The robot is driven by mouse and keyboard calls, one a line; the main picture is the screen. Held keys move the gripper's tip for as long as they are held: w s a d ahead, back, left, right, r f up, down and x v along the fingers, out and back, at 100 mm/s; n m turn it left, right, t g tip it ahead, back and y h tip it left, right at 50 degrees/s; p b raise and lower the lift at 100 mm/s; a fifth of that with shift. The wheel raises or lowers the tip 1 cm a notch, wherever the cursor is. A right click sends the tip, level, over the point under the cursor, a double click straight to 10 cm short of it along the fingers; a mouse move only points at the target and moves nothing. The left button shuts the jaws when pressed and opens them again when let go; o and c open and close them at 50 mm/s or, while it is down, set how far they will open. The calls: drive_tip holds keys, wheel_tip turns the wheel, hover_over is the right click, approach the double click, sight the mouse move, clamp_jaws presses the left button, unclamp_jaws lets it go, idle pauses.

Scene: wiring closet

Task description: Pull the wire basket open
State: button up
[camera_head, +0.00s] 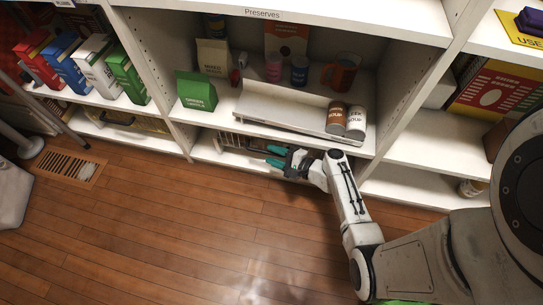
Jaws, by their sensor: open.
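The wire basket (228,142) sits in the low bay of the middle shelf unit, under the shelf board. My gripper (268,156), with teal fingertips, is open at the front of that bay, just right of the visible wires. The fingers point left toward the basket. I cannot tell whether they touch it or go around a wire.
Above the bay, a shelf holds a white tray (268,106), two cans (346,119), a green box (196,92), mugs and bags. The wooden floor (190,230) in front is clear. A floor vent (68,168) lies at left.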

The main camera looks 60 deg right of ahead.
drive_tip(key=shift+w+f, duration=0.15)
drive_tip(key=shift+w, duration=0.5)
drive_tip(key=shift+c, duration=0.5)
clamp_jaws()
